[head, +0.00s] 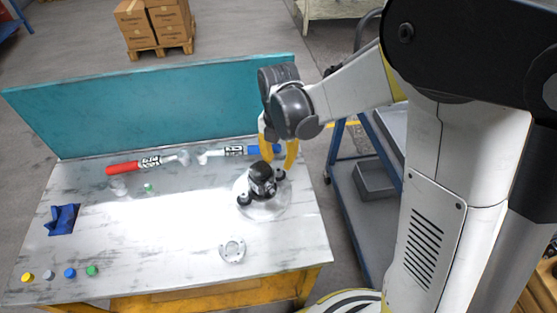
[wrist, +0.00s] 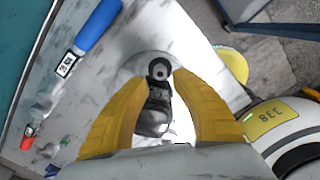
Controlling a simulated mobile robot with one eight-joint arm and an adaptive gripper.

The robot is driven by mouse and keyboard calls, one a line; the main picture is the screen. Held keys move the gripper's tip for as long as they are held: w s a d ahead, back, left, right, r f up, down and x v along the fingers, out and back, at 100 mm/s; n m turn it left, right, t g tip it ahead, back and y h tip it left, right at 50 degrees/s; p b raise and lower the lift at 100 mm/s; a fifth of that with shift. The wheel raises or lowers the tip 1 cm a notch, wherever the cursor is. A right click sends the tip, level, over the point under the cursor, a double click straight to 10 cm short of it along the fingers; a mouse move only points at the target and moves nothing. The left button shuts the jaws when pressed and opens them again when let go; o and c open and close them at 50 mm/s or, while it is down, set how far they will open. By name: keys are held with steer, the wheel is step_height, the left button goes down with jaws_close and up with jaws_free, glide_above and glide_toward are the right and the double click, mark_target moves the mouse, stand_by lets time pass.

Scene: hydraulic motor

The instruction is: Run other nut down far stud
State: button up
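The hydraulic motor (head: 262,180) is a dark body on a pale round base at the right part of the table; its dark body (wrist: 153,118) also shows in the wrist view. A dark nut-like ring with a light centre (wrist: 159,68) sits at one side of the motor. In the head view a dark nut (head: 280,175) is at the far right of the motor and another (head: 244,200) at the near left. My gripper (head: 279,164) points down over the far one. Its yellow fingers (wrist: 159,77) are apart, with tips on either side of the ring; contact cannot be told.
A grey flange (head: 232,249) lies in front of the motor. A red-handled tool (head: 123,168) and a blue-handled one (head: 262,150) lie near the teal back panel (head: 160,105). A blue cloth (head: 63,219) and several coloured caps are at left. A blue cart (head: 375,215) stands right.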

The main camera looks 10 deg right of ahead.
mark_target(279, 170)
steer(key=shift+r, duration=0.45)
steer(key=o, duration=0.6)
step_height(279, 170, up, 6)
steer(key=p, duration=0.4)
steer(key=shift+p, duration=0.3)
